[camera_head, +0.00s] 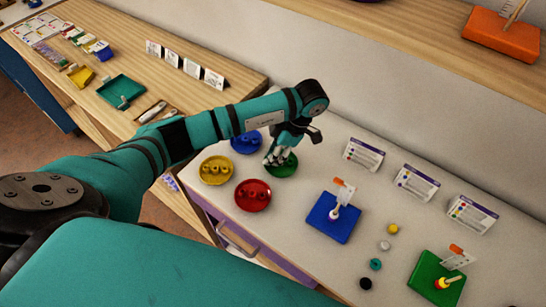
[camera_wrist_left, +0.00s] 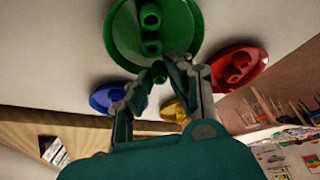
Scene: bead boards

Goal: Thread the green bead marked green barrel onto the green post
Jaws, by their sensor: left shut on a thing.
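My left gripper (camera_head: 274,158) reaches down into the green dish (camera_head: 285,170). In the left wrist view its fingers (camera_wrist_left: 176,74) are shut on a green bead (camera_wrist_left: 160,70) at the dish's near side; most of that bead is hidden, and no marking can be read. More green beads (camera_wrist_left: 151,30) lie in the dish (camera_wrist_left: 188,28). The green board (camera_head: 425,268) stands at the lower right. Its post holds red and yellow beads (camera_head: 442,283) and has a card with an orange tab beside it. My right gripper is not in view.
Yellow (camera_head: 206,180), red (camera_head: 262,203) and blue (camera_head: 238,147) dishes with beads surround the green one. A blue board (camera_head: 321,232) with a post stands between the dishes and the green board. Loose beads (camera_head: 385,245) lie between the boards. Cards (camera_head: 417,183) line the back.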

